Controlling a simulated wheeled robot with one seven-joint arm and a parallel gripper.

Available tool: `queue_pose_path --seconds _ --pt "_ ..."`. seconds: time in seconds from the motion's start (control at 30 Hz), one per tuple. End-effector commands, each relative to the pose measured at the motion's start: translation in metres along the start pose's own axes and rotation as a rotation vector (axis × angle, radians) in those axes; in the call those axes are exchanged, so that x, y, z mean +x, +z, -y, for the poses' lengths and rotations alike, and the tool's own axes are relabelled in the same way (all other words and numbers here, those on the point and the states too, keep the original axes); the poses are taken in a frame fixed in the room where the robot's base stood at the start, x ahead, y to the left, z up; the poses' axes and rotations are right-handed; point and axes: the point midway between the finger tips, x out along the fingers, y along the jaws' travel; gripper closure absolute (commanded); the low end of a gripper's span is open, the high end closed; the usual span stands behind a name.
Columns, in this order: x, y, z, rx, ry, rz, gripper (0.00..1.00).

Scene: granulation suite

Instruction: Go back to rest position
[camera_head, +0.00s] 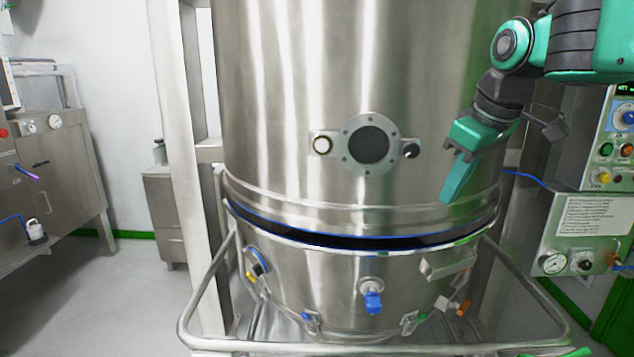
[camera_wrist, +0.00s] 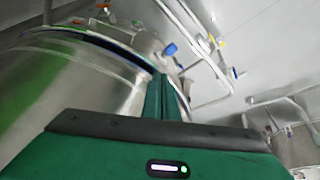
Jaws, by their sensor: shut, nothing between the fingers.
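My gripper (camera_head: 447,198) is green and shut, with nothing between its fingers. In the head view it points down in front of the right side of a large steel vessel (camera_head: 290,120), near the vessel's seam. I cannot tell how close it is to the steel. In the wrist view the gripper (camera_wrist: 163,82) shows its fingers together, with the vessel (camera_wrist: 105,85) behind and to the left. My green and black arm comes in from the upper right.
A tubular rail (camera_head: 200,292) surrounds the vessel's lower bowl (camera_head: 325,285), which has a blue-capped valve (camera_head: 372,302). A control panel (camera_head: 618,135) with buttons and a gauge box (camera_head: 580,240) stand at the right. A steel cabinet (camera_head: 70,165) stands at the left, with clear floor (camera_head: 130,285) before it.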

Motion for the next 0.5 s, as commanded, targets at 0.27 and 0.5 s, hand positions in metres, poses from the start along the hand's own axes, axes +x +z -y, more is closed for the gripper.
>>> queue_pose_path --seconds 0.27,0.5 --pt "0.052 0.178 -0.021 0.543 0.031 0.197 1.00" --pt "0.081 0.310 0.011 0.955 0.067 0.345 1.00"
